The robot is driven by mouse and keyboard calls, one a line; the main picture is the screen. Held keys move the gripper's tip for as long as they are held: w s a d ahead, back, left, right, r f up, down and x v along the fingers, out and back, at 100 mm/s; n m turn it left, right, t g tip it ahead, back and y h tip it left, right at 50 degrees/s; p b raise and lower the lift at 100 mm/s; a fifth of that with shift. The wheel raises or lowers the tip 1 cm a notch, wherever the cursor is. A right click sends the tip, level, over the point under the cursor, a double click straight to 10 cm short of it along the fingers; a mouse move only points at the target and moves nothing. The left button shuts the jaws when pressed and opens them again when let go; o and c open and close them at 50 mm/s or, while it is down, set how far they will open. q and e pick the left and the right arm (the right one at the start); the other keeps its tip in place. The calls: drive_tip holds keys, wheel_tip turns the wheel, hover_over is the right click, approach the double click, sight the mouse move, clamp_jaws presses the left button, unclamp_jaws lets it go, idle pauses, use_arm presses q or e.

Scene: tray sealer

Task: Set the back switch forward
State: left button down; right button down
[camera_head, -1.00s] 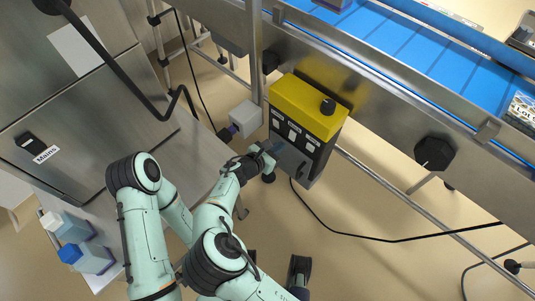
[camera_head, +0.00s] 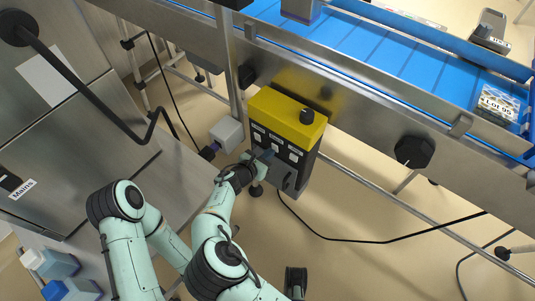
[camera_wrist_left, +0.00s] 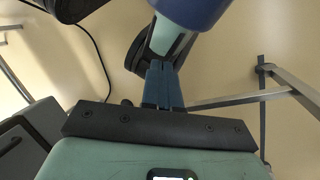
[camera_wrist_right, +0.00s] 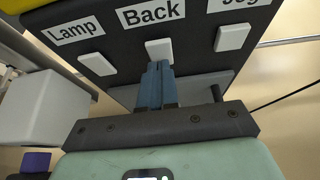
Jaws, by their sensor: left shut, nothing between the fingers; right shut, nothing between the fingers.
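The back switch (camera_wrist_right: 159,50) is a white rocker under the label "Back" on the dark front of the control box. In the right wrist view it sits between the Lamp switch (camera_wrist_right: 96,64) and a third switch (camera_wrist_right: 232,37). My right gripper (camera_wrist_right: 157,68) is shut and empty, its tips at the lower edge of the back switch. I cannot tell whether they touch it. In the head view my right gripper (camera_head: 268,154) is at the box's front, partly covering the panel. My left gripper (camera_wrist_left: 162,70) is shut and empty in the left wrist view, away from the box.
The control box has a yellow top (camera_head: 282,112) with a black knob (camera_head: 307,116). A grey box (camera_head: 226,132) stands left of it. The blue conveyor (camera_head: 390,60) runs behind, with a black knob (camera_head: 413,151) on its frame. A black cable (camera_head: 350,239) runs across the floor.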

use_arm(q)
drive_tip(key=shift+r, duration=0.1)
use_arm(e)
drive_tip(key=shift+w+d+r, duration=0.1)
drive_tip(key=shift+d+r, duration=0.1)
drive_tip(key=shift+r, duration=0.05)
drive_tip(key=shift+w+r+p, duration=0.1)
drive_tip(key=shift+r+p, duration=0.65)
drive_tip(key=shift+r, duration=0.05)
use_arm(q)
drive_tip(key=shift+w+r, duration=0.1)
drive_tip(key=shift+r, duration=0.6)
